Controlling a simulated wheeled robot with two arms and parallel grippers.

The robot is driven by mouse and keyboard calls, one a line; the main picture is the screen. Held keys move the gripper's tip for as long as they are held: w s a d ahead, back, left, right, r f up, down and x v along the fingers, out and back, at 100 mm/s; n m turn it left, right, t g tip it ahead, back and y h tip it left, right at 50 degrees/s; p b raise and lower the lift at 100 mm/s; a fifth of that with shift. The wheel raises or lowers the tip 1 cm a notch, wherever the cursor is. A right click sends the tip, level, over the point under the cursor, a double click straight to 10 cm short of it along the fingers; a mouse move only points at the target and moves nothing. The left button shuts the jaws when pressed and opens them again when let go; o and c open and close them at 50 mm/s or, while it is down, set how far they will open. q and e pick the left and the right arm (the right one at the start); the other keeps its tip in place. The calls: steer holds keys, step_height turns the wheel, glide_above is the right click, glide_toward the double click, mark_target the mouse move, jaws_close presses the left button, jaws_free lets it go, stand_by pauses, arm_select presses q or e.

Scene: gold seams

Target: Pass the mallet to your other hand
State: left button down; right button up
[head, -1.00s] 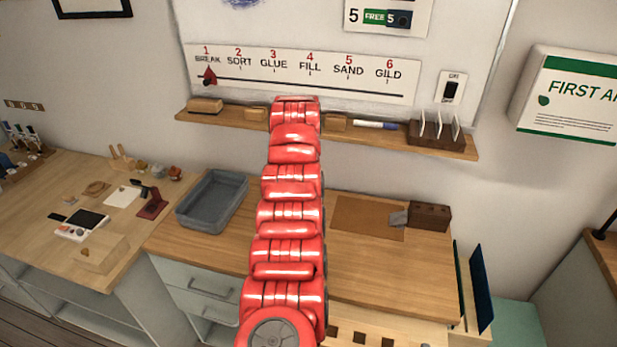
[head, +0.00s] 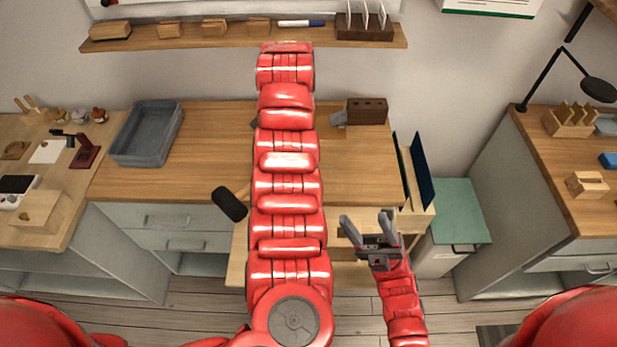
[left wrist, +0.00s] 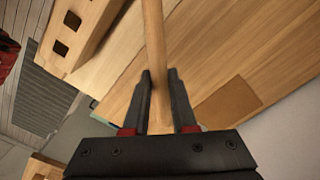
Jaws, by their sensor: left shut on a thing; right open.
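The mallet shows in the head view as a black head (head: 229,204) with a short piece of wooden handle, left of my large red arm links; the rest is hidden behind them. In the left wrist view the pale wooden handle (left wrist: 153,30) runs between the two dark fingers of my left gripper (left wrist: 159,76), which is shut on it. The mallet's head is outside that view. My left gripper is hidden in the head view. My right gripper (head: 366,219) is open and empty, fingers pointing up, to the right of the mallet and apart from it.
The wooden workbench (head: 210,170) lies beyond, with a grey tray (head: 147,133) on its left and a brown block (head: 367,111) at the back right. Dark upright panels (head: 421,170) stand at its right end. A green-topped cabinet (head: 455,215) is farther right.

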steer(key=a+n+g+h, duration=0.5)
steer(key=n, duration=0.2)
arm_select(q)
steer(key=shift+w, duration=0.1)
arm_select(e)
steer(key=n+t+h, duration=0.9)
steer(key=n+h, duration=0.8)
steer(key=n, duration=0.2)
glide_toward(245, 191)
steer(key=s+x, duration=0.1)
steer(key=x, duration=0.7)
steer(key=shift+w, duration=0.45)
steer(key=shift+w+a+f, duration=0.2)
steer(key=shift+a+f, duration=0.25)
steer(key=shift+c, duration=0.2)
jaws_close()
